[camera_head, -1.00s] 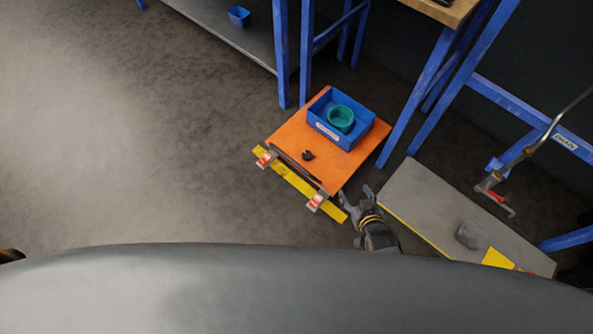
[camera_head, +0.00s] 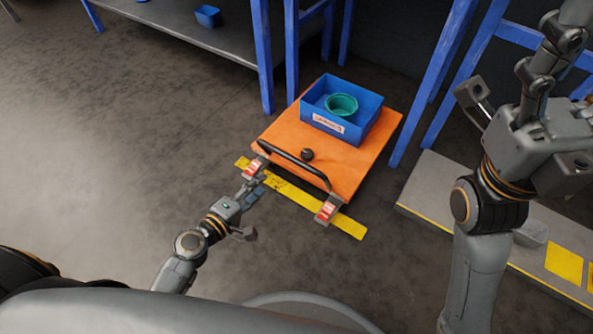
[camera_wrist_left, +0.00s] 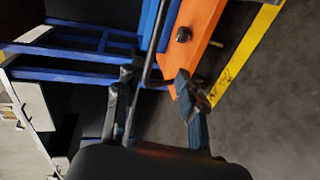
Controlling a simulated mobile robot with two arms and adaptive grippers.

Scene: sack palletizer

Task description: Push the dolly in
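The orange dolly (camera_head: 365,170) stands on the floor in front of the gap between blue frame legs. It has a black bar handle (camera_head: 295,163) along its near edge and carries a blue bin (camera_head: 357,127) with a green round container (camera_head: 341,104). My left gripper (camera_head: 250,190) is low by the left end of the handle. In the left wrist view its fingers (camera_wrist_left: 157,100) are apart, with the bar (camera_wrist_left: 149,72) showing beyond and between them; contact cannot be told. My right gripper (camera_head: 515,75) is raised close to the camera at right, fingers spread and empty.
A yellow floor strip (camera_head: 345,224) runs along the dolly's near edge, with red-and-white blocks (camera_head: 328,209) by it. Blue legs (camera_head: 262,60) rise behind. A low grey platform (camera_head: 440,180) lies at right. The floor at left is clear.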

